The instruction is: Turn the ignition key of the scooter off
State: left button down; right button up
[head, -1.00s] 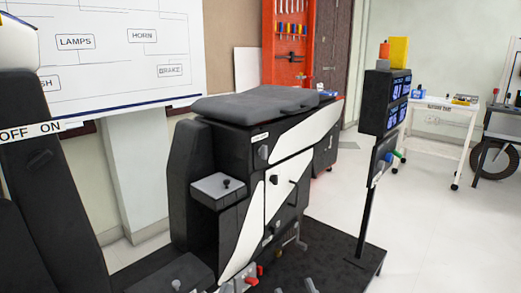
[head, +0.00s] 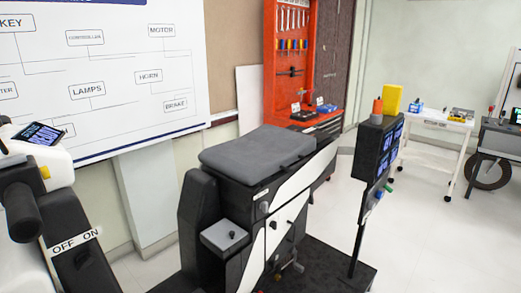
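The scooter stands in the head view, with its dark seat (head: 258,150) and black-and-white rear body (head: 275,228) in the middle. Its dark front column (head: 92,272) is at the lower left and carries a white OFF ON label (head: 75,242), with OFF on the left and ON on the right. Above it are a lit dashboard screen (head: 40,134) and a black handlebar grip (head: 22,212), partly cut by the left edge. I cannot make out the ignition key or its position. Neither of my grippers shows.
A post-mounted display unit (head: 378,150) stands on a black base plate (head: 338,270) right of the scooter. A red tool cabinet (head: 290,75) is behind. A white cart (head: 440,124) is at the back right. Light floor (head: 430,235) is clear at the right.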

aim_at(84, 259)
jog(key=u, duration=1.25)
